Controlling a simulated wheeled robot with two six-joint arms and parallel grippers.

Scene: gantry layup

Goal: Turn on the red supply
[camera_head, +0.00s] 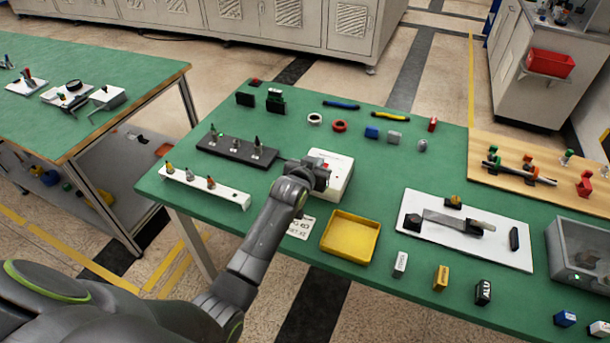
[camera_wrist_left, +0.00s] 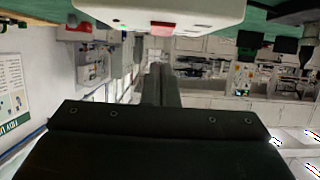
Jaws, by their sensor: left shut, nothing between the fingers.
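A white box (camera_head: 342,180) with a small red part on it stands in the middle of the green table, partly hidden by my left arm. In the left wrist view the white box (camera_wrist_left: 200,12) fills the top edge, with a red switch-like part (camera_wrist_left: 162,28) on it and a small green mark beside it. My left gripper (camera_head: 320,166) is over the near left part of the box. Its fingers are shut and empty, and in the left wrist view the fingertips (camera_wrist_left: 159,70) point towards the red part. I cannot tell whether they touch it. My right gripper is not in view.
A black rack (camera_head: 238,150) and a white rack (camera_head: 205,188) stand left of the box. A yellow tray (camera_head: 350,237) lies close in front. A white board with tools (camera_head: 468,228) and a grey box (camera_head: 582,252) are to the right. Small parts lie behind.

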